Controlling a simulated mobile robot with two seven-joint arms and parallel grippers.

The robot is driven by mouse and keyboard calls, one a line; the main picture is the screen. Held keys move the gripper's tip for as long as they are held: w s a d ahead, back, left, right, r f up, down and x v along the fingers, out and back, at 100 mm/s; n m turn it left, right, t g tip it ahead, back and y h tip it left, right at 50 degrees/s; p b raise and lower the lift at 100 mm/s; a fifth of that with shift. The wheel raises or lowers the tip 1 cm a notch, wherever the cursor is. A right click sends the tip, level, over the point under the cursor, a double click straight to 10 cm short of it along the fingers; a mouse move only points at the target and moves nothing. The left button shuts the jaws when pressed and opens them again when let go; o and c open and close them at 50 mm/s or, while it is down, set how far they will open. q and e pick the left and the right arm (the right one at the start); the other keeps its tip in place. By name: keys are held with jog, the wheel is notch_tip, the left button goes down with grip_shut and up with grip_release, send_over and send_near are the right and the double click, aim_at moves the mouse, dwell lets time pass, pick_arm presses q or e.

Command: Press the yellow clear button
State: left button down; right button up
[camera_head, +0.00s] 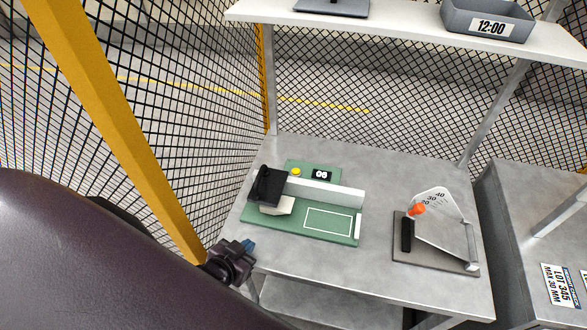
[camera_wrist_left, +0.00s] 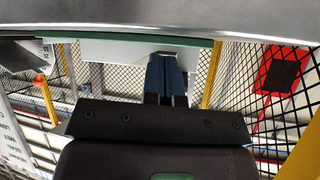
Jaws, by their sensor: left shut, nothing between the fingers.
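The yellow clear button (camera_head: 296,171) sits on the back part of a green board (camera_head: 260,224), left of a small black display (camera_head: 321,174). The board lies on a grey metal table (camera_head: 377,170). My left gripper (camera_head: 248,246) is at the table's front left edge, in front of the board and well apart from the button. Its blue fingers (camera_wrist_left: 166,76) are shut and empty in the left wrist view. The button does not show in the left wrist view. My right gripper is in neither view.
A black block-like part (camera_head: 266,186) and a white wall (camera_head: 335,194) stand on the board in front of the button. A yellow post (camera_head: 112,125) and mesh fence are at the left. A shelf (camera_head: 400,28) hangs above.

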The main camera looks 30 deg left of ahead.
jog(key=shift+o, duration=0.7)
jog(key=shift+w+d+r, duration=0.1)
pick_arm(q)
jog(key=shift+w+d+r, duration=0.15)
jog(key=shift+w+r, duration=0.15)
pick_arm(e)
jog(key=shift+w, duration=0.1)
pick_arm(q)
jog(key=w+a+r+n+t+y+p, duration=0.1)
jog(key=w+a+r+n+t+y, duration=0.2)
jog(key=w+r+n+y, duration=0.45)
jog(key=w+a+r+n+t+y+p, duration=0.2)
jog(key=w+a+r+n+y, duration=0.15)
jog(key=w+r+n, duration=0.65)
jog(key=w+d+f+n+g+h+p, duration=0.1)
jog(key=w+d+f+n+g+h, duration=0.2)
jog(key=w+g, duration=0.5)
jog(key=d+f+g, duration=0.1)
jog(key=d+g, duration=0.1)
jog(key=g, duration=0.1)
jog(key=shift+n+g+h, duration=0.3)
jog(key=shift+n, duration=0.05)
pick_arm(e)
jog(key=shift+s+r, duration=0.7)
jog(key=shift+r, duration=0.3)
